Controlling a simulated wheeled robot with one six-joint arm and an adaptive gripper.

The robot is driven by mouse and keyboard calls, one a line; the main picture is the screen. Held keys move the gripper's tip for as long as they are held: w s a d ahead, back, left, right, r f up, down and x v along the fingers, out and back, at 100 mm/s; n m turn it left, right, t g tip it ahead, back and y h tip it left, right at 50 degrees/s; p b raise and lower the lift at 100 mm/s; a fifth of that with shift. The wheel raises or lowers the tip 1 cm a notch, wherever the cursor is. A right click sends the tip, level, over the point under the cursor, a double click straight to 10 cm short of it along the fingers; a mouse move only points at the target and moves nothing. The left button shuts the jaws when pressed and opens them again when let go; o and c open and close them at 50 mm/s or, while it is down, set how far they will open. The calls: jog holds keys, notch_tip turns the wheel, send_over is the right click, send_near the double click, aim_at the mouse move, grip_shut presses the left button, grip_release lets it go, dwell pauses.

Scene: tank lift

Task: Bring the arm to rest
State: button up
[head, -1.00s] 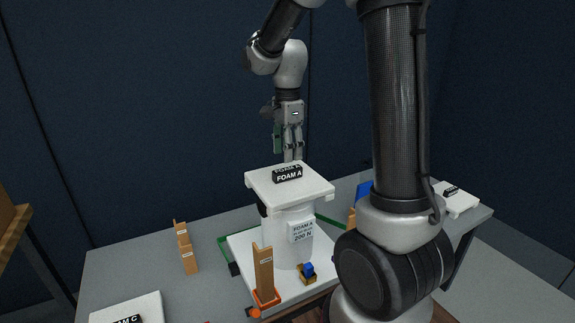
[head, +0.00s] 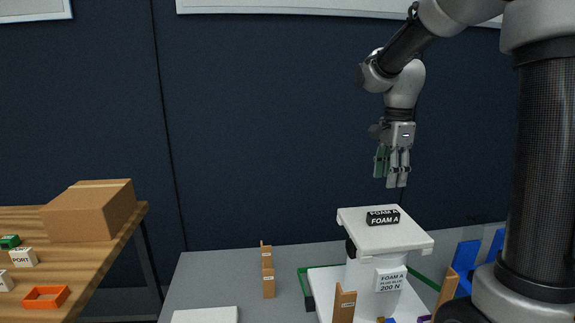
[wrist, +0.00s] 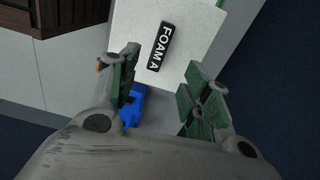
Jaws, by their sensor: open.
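My gripper (head: 392,168) hangs pointing down above the white FOAM A stand in the head view, with clear air between its fingertips and the stand's top. In the wrist view my gripper (wrist: 160,98) has its two green-padded fingers spread wide apart with nothing between them. The FOAM A stand (head: 372,238) is a white block with a slab top on a thick column, labelled FOAM A and 200 N. Its top (wrist: 188,22) with a black FOAM A label shows beyond the fingers in the wrist view. My arm's upper links cross the right of the head view.
A grey table (head: 225,277) holds the stand, wooden posts (head: 267,270) and blue pieces (head: 466,262). A wooden table at left bears a cardboard box (head: 90,211), an orange tray (head: 62,297) and small labelled blocks (head: 23,257). A dark wall stands behind.

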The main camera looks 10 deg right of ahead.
jog(key=s+r+n+t, duration=0.1)
jog(key=s+n+t, duration=0.1)
jog(key=s+n, duration=0.6)
jog(key=s+d+r+n+t, duration=0.1)
jog(key=s+n+t, duration=0.1)
jog(key=s+n, duration=0.7)
jog(key=s, duration=0.5)
jog(key=shift+s+r, duration=0.25)
jog(key=shift+s, duration=0.05)
